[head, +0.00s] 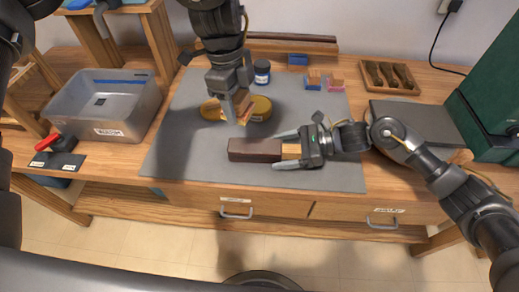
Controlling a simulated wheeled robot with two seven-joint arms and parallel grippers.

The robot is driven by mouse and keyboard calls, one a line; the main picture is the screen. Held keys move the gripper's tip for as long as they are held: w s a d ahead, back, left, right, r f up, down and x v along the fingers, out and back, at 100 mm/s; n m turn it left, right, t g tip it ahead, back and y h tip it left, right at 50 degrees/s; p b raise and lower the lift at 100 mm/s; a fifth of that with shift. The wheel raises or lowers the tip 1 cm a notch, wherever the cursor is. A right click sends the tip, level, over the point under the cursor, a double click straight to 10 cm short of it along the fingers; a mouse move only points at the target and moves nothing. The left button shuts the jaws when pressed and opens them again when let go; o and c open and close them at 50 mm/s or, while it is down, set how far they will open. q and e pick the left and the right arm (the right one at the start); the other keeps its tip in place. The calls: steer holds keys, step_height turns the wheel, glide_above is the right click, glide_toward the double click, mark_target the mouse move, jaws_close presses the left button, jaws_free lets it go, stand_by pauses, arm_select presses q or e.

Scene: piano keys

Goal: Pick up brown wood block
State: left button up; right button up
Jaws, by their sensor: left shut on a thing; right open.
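The dark brown wood block (254,150) lies on the grey mat, its long side running left to right. A light tan wooden piece (290,151) adjoins its right end. My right gripper (279,150) comes in from the right and is open, with one finger on the far side and one on the near side of the tan piece. My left gripper (238,114) points down above the mat, behind the brown block, and is shut on a small tan wooden piece (244,107). Its fingers partly hide that piece.
Yellow round lids or tins (260,108) and a dark jar (262,72) stand behind the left gripper. A grey bin (103,105) is at left, and a red-handled tool (48,142) lies before it. A wooden tray (388,76) is at back right. The mat's (180,155) left part is clear.

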steer(key=shift+d, duration=0.1)
steer(key=c, duration=1.2)
steer(key=shift+o, duration=0.2)
step_height(320, 180, up, 10)
steer(key=shift+r, duration=0.1)
steer(key=shift+f, duration=0.2)
steer(key=shift+f, duration=4.65)
steer(key=shift+f, duration=0.25)
arm_select(q)
steer(key=shift+d, duration=0.1)
